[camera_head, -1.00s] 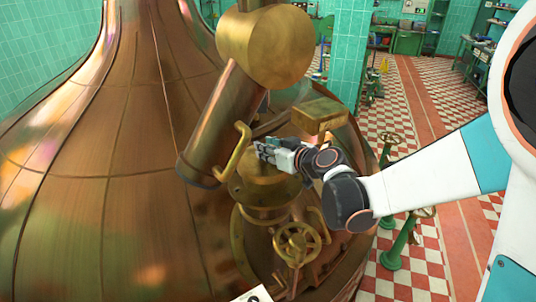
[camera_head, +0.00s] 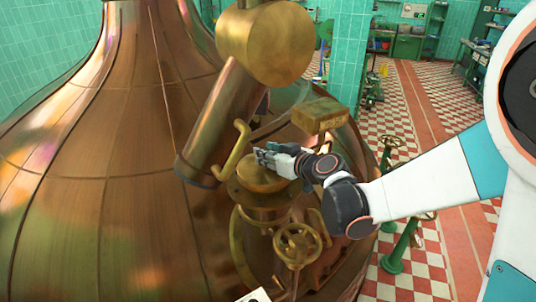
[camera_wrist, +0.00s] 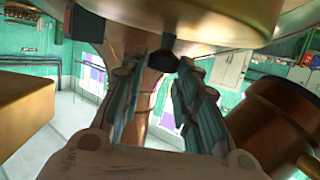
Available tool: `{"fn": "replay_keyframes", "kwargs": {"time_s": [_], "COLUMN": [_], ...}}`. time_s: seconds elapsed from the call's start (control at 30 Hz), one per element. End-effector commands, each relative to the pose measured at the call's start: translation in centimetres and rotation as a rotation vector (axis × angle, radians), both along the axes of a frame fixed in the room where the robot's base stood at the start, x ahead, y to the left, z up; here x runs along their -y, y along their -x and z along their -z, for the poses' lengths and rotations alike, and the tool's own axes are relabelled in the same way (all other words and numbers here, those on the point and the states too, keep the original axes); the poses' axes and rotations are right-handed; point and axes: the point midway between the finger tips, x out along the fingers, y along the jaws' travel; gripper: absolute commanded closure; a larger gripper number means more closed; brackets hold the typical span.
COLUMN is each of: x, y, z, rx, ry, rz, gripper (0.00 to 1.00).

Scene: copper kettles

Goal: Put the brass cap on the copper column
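A rounded brass dome (camera_head: 262,176), which looks like the brass cap, sits over a dark flange on the big copper kettle. I cannot tell whether it rests there or is apart from it. A tilted copper column (camera_head: 222,112) with a brass drum at its top stands left of it. My gripper (camera_head: 262,156) is just above the dome's top in the head view, pointing left, with its fingers apart. The wrist view shows the two fingers (camera_wrist: 155,75) spread, with copper and a dark piece beyond them. A brass surface (camera_wrist: 215,18) crosses that view's top.
A brass block (camera_head: 318,114) is close behind my wrist. A curved brass handle (camera_head: 235,152) is just left of my fingertips. A brass handwheel (camera_head: 298,243) lies below.

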Motion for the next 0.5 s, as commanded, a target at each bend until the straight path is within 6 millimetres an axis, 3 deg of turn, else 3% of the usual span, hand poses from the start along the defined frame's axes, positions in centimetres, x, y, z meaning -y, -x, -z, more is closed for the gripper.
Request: {"fn": "replay_keyframes", "kwargs": {"time_s": [0.5], "x": [0.0], "y": [0.0], "z": [-0.73], "rx": [0.0], "ry": [0.0], "rz": [0.0], "gripper": [0.55]}}
